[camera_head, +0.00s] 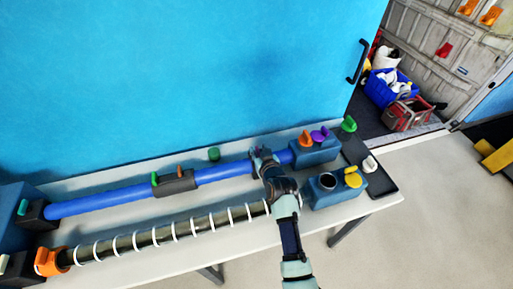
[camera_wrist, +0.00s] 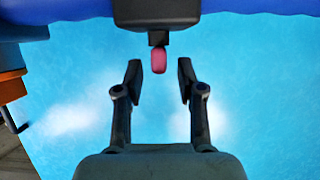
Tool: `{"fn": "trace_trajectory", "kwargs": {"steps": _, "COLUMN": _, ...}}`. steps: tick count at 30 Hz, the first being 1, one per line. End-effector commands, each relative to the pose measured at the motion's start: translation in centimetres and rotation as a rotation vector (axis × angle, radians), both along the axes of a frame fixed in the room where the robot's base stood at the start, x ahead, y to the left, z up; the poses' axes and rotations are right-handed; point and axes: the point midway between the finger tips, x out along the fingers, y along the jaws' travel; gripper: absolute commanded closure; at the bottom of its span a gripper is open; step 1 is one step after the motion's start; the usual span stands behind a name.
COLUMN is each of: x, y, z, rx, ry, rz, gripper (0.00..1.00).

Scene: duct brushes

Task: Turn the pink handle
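The pink handle (camera_wrist: 158,61) shows in the wrist view as a small rounded tab hanging below a dark block (camera_wrist: 156,14). My gripper (camera_wrist: 160,80) is open, with one finger on each side of the handle. Gaps show on both sides, and neither finger appears to touch it. I cannot tell how deep the handle sits between the fingertips. In the head view my gripper (camera_head: 262,157) is at the right part of the blue pipe (camera_head: 105,202). My gripper and arm hide the pink handle there.
Other handles stand along the bench: green and orange ones on a dark block (camera_head: 175,183), orange, purple and green ones on the right, and a yellow one (camera_head: 353,180) on a blue box. A striped tube (camera_head: 165,235) runs in front. A blue wall (camera_head: 180,70) stands behind.

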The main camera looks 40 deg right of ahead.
Motion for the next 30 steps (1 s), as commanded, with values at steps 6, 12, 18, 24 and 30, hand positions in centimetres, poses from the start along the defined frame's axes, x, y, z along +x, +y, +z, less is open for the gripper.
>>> {"fn": "trace_trajectory", "kwargs": {"steps": 6, "x": 2.2, "y": -1.0, "z": -1.1, "rx": 0.000, "ry": 0.001, "rz": 0.001, "gripper": 0.61}}
{"fn": "trace_trajectory", "kwargs": {"steps": 12, "x": 2.5, "y": -1.1, "z": -1.1, "rx": 0.000, "ry": -0.001, "rz": 0.000, "gripper": 0.61}}
{"fn": "trace_trajectory", "kwargs": {"steps": 18, "x": 2.4, "y": -1.1, "z": -1.1, "rx": 0.000, "ry": 0.000, "rz": 0.000, "gripper": 0.81}}
{"fn": "trace_trajectory", "kwargs": {"steps": 24, "x": 2.4, "y": -1.1, "z": -1.1, "rx": 0.000, "ry": 0.000, "rz": 0.000, "gripper": 1.00}}
{"fn": "trace_trajectory", "kwargs": {"steps": 30, "x": 2.4, "y": -1.1, "z": -1.2, "rx": 0.001, "ry": -0.001, "rz": 0.006, "gripper": 1.00}}
